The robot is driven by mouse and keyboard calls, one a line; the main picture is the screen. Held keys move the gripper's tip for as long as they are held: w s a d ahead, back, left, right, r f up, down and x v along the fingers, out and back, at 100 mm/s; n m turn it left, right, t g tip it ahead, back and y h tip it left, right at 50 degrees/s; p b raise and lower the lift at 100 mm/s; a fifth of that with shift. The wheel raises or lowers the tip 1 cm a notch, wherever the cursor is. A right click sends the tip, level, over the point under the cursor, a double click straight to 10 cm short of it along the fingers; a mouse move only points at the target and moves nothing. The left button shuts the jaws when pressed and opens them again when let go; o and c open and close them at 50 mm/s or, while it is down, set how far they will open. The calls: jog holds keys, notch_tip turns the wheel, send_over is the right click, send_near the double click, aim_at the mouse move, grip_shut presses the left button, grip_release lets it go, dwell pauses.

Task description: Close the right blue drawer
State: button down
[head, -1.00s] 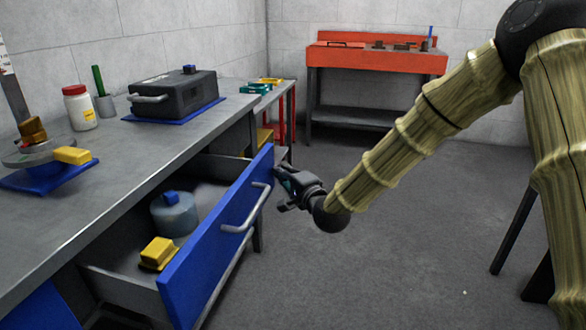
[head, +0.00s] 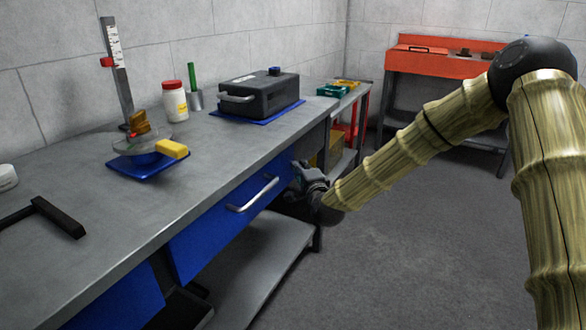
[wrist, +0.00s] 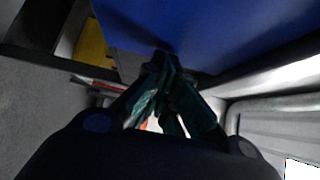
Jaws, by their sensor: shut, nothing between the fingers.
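The right blue drawer (head: 215,232) is under the grey workbench top, with its silver handle (head: 253,194) across the front. Its front looks flush or almost flush with the bench edge, and its inside is out of sight. My gripper (head: 302,175) is at the right end of the drawer front, fingers together and empty. In the wrist view the fingertips (wrist: 163,68) are against or very close to the blue drawer front (wrist: 225,30). I cannot tell whether they touch it.
Another blue drawer front (head: 118,302) is at the lower left. A grey lower shelf (head: 258,262) runs below the right drawer. The bench top holds a black case (head: 262,97), a white bottle (head: 174,103) and a scale. The floor to the right is open.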

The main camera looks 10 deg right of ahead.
jog(key=shift+w+a+r, duration=0.15)
dwell(0.4)
